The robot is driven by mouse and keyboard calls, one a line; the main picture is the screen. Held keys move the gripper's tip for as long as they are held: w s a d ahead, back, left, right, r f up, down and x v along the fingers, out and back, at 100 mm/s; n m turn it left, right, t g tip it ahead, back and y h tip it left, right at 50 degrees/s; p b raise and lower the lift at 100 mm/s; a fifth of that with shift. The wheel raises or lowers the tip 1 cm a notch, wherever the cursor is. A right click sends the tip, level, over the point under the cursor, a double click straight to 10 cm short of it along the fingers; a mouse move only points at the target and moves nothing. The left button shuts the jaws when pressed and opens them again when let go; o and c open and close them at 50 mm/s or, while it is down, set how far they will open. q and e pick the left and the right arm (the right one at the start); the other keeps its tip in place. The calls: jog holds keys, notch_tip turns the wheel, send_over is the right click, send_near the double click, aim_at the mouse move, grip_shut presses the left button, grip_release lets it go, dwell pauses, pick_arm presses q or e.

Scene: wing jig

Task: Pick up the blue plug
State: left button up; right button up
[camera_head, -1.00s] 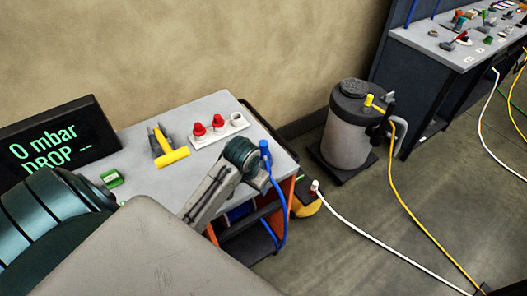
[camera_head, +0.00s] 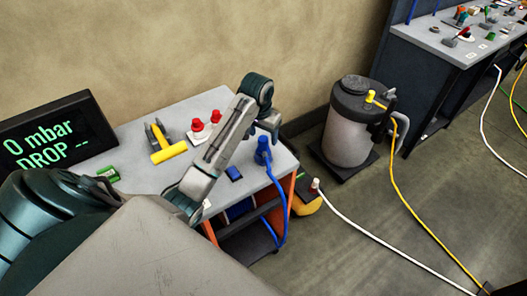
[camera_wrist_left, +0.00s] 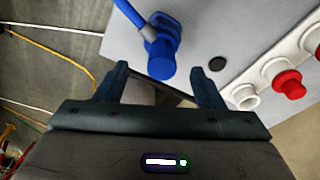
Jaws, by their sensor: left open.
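The blue plug (camera_head: 263,151) stands upright at the right edge of the grey bench top, with its blue cable hanging over the edge. In the left wrist view the plug (camera_wrist_left: 162,58) shows just ahead of the fingertips, roughly centred between them. My left gripper (camera_head: 268,133) is open, with its fingers beside and slightly above the plug in the head view. In the wrist view its two fingers (camera_wrist_left: 159,78) are wide apart and nothing is held. My right gripper is in neither view.
On the bench (camera_head: 215,103) are red knobs on a white strip (camera_head: 204,130), a yellow-handled tool (camera_head: 168,152), a green block (camera_head: 108,174) and a small blue piece (camera_head: 233,173). A display (camera_head: 45,143) stands left. A grey canister (camera_head: 350,130) and cables (camera_head: 380,235) occupy the floor.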

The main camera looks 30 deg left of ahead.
aim_at(264, 144)
pick_arm(q)
jog(key=shift+f, duration=0.25)
jog(key=shift+f+p, duration=0.25)
jog(key=shift+p, duration=0.15)
jog(key=f, duration=0.1)
jog(key=f+p, duration=0.1)
jog(key=f, duration=0.1)
jog(key=f+p, duration=0.1)
jog(key=shift+w+a+f, duration=0.1)
jog(key=shift+w+f, duration=0.05)
jog(key=shift+w, duration=0.15)
jog(key=shift+f, duration=0.2)
jog(key=c, duration=1)
